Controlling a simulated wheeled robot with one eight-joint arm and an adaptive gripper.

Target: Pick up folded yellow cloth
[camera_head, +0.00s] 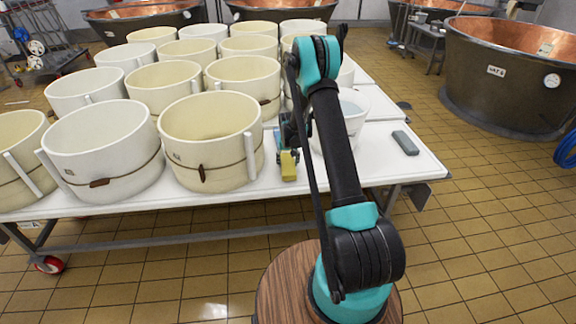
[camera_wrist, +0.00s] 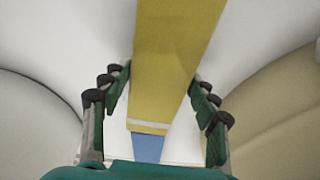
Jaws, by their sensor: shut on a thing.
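The folded yellow cloth (camera_head: 289,167) shows as a small yellow block at the near part of the white table, just below my gripper (camera_head: 288,145). In the wrist view the cloth (camera_wrist: 175,55) is a long yellow strip running between the two fingers of my gripper (camera_wrist: 160,88). My gripper is shut on the cloth, with a finger on each side. A blue thing (camera_wrist: 147,148) shows beyond the cloth's lower end. The head view does not clearly show whether the cloth touches the table.
Several cream and white cheese moulds (camera_head: 211,140) crowd the white table (camera_head: 390,165) to the left. A pale bucket (camera_head: 352,108) stands partly behind my arm. A grey block (camera_head: 405,143) lies at the right. Copper vats (camera_head: 510,75) stand behind.

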